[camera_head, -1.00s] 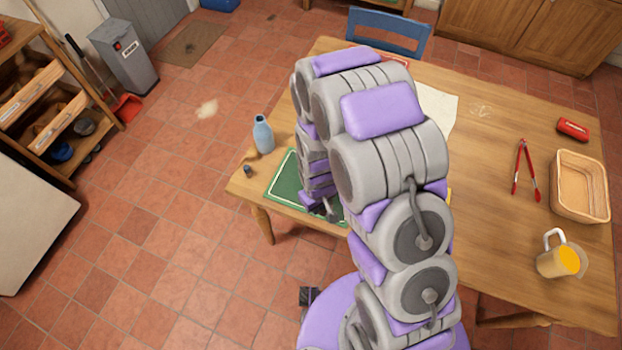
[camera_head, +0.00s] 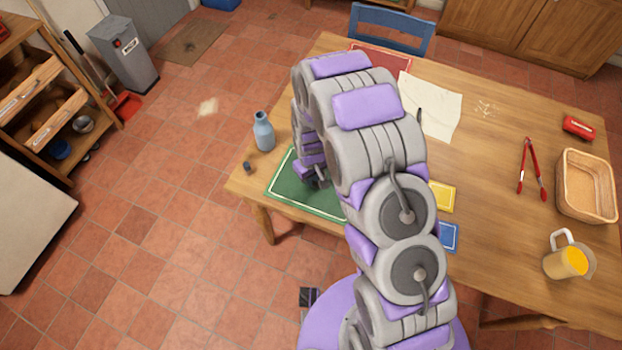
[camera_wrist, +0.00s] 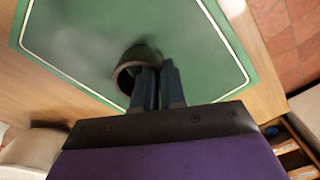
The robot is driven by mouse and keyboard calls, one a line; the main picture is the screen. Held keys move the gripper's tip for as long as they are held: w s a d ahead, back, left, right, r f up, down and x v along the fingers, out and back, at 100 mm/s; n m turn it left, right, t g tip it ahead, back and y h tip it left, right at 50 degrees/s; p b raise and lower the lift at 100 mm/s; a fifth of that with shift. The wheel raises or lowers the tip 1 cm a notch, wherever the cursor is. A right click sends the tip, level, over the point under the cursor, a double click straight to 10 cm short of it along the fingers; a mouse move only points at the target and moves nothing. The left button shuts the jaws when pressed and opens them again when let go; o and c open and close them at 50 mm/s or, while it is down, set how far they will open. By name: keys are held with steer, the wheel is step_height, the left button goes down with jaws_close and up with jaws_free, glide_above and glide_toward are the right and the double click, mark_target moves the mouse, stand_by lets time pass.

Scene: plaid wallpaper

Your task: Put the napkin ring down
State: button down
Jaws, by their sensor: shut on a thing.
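The napkin ring (camera_wrist: 138,54) is a dark, brownish ring in the wrist view, over the green mat with a white border line (camera_wrist: 80,35). My gripper (camera_wrist: 158,70) is shut on the ring's wall, with one finger seen against its opening. I cannot tell whether the ring touches the mat. In the head view my gripper (camera_head: 319,183) is low over the green mat (camera_head: 284,192) at the table's near left corner. The ring is not clearly visible there, and my arm hides part of the mat.
A blue bottle (camera_head: 264,132) and a small dark object (camera_head: 247,166) stand near the table's left edge. Yellow (camera_head: 442,196) and blue (camera_head: 449,237) mats lie right of my arm. Tongs (camera_head: 530,170), a basket (camera_head: 586,188) and a jug (camera_head: 566,258) are farther right.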

steer(key=shift+f, duration=0.35)
steer(key=shift+r, duration=0.1)
steer(key=c, duration=1.2)
jaws_free()
